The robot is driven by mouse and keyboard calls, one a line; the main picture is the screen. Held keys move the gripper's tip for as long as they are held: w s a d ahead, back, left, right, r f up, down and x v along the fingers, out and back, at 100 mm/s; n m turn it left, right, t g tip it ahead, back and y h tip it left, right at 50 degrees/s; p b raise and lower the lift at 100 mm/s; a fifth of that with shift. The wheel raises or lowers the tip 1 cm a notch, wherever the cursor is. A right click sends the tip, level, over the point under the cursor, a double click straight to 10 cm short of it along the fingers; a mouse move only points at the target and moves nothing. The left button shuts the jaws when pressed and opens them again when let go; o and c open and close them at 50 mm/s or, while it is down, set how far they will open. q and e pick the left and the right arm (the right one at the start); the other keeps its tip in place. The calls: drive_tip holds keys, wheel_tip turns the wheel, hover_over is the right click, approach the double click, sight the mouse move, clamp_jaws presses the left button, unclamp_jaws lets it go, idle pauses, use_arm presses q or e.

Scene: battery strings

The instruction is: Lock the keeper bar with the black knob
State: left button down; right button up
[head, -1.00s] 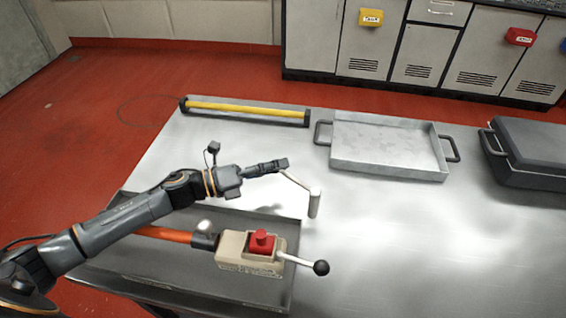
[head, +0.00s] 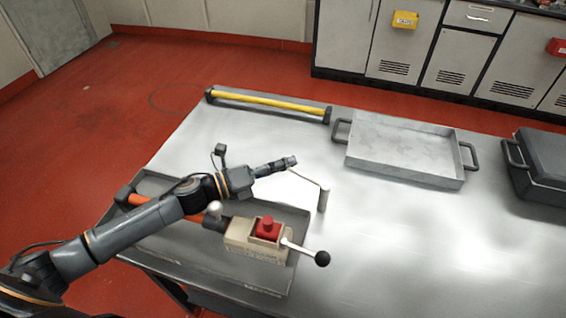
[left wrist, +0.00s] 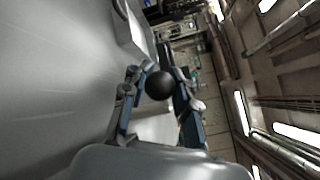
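My left gripper (head: 290,162) is at the upper end of a thin silver rod that runs to an upright grey cylinder (head: 323,200) on the table. In the left wrist view a black knob (left wrist: 160,85) sits between the two fingertips (left wrist: 160,72), which look closed around it. In the head view this knob is hidden by the gripper. A beige unit (head: 240,235) with a red block (head: 268,228) has a silver lever ending in another black ball (head: 322,258), apart from the gripper. I cannot tell which part is the keeper bar. My right gripper is out of view.
The beige unit and an orange bar (head: 190,216) lie at a dark tray (head: 215,277) below my left arm. A yellow bar (head: 270,103) lies at the table's back edge. A grey handled tray (head: 400,178) and dark case (head: 545,160) are right. The right foreground is clear.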

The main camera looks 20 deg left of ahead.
use_arm(q)
drive_tip(key=c, duration=1)
unclamp_jaws()
drive_tip(key=shift+a, duration=0.2)
drive_tip(key=shift+v, duration=3.7)
